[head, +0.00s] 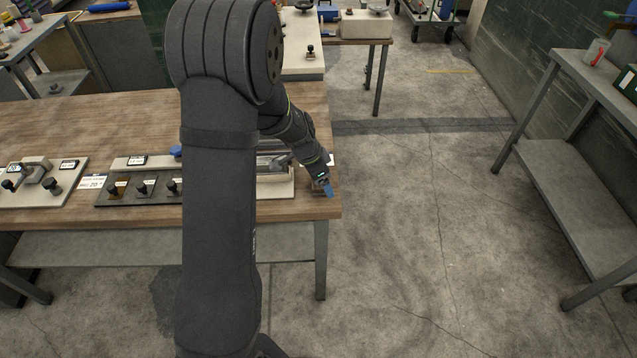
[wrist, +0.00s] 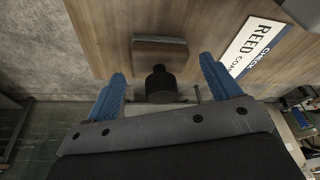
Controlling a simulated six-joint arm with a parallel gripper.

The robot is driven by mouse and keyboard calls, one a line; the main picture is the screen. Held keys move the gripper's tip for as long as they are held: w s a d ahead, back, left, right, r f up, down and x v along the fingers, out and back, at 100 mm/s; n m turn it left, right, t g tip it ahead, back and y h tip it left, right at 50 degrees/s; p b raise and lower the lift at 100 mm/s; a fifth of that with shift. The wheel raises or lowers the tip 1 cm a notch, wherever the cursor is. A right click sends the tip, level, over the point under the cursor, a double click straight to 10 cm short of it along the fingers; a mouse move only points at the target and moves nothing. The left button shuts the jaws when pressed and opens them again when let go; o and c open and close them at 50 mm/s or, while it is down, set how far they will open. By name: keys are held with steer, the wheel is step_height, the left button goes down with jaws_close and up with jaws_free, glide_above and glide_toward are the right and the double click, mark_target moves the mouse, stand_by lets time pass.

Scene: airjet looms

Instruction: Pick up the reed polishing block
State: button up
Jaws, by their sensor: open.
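The reed polishing block (wrist: 160,52) shows in the wrist view as a small brown wooden block with a grey edge strip, lying on the wooden table. A black knob (wrist: 160,82) stands up from it. My gripper (wrist: 163,70) is open, with one blue finger to the left of the knob and one to the right, and visible gaps on both sides. In the head view my gripper (head: 328,188) hangs over the table's right front corner; the block is mostly hidden there by the gripper and arm.
The wooden table (head: 120,208) ends just beside the gripper, with open floor to its right. A white sign reading REED (wrist: 262,45) lies to the block's right in the wrist view. A dark board with knobs (head: 125,188) and a pale board (head: 60,192) lie farther left.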

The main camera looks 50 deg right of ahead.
steer(key=c, duration=1.1)
step_height(320, 180, up, 10)
steer(key=shift+r, duration=0.1)
